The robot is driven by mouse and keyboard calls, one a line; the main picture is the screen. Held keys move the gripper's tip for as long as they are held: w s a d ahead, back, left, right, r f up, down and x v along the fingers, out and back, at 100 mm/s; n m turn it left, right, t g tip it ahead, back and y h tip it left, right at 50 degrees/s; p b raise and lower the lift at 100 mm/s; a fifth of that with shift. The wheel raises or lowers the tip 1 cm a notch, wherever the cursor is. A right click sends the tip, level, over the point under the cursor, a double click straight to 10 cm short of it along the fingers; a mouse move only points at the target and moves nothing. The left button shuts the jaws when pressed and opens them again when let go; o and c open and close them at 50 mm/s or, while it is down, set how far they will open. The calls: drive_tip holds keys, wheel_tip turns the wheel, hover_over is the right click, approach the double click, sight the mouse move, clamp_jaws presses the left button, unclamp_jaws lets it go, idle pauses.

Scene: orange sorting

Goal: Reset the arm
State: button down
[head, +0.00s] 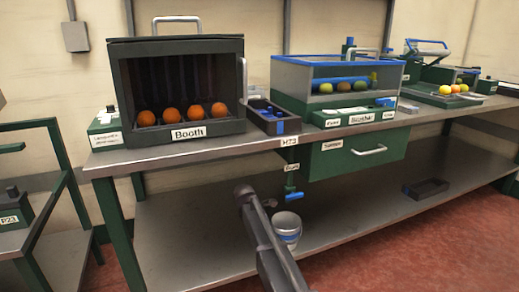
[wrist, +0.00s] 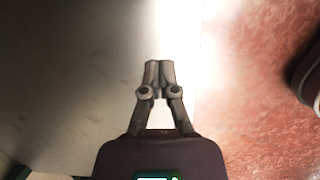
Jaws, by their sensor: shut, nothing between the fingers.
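My gripper (wrist: 159,64) shows in the wrist view, its two fingertips together and nothing between them. It points toward a grey surface on the left and the red floor on the right. In the head view my arm rises from the bottom centre, in front of the workbench (head: 220,152). I cannot make out the fingers in the head view.
An open black booth (head: 176,48) with several oranges (head: 172,116) stands on the bench. Right of it are a small dark tray (head: 262,110) and a blue-rimmed clear box (head: 290,80) with fruit. A bucket (head: 287,226) is close to my arm. A dark tray (head: 425,188) lies on the lower shelf.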

drive_tip(key=s+d+r+m+y+p, duration=0.1)
drive_tip(key=s+d+r+m+p, duration=0.3)
drive_tip(key=s+d+m, duration=0.4)
drive_tip(key=s+d+r+m+g+y+p, duration=0.1)
drive_tip(key=s+d+r+m+p, duration=0.3)
drive_tip(key=s+m, duration=0.5)
drive_tip(key=s+d+r+m+y+p, duration=0.1)
drive_tip(key=s+d+r+m+p, duration=0.4)
drive_tip(key=s, duration=0.6)
wheel_tip(320, 180, up, 36)
drive_tip(key=p, duration=3.6)
drive_tip(key=shift+s+d, duration=0.15)
drive_tip(key=shift+d, duration=0.3)
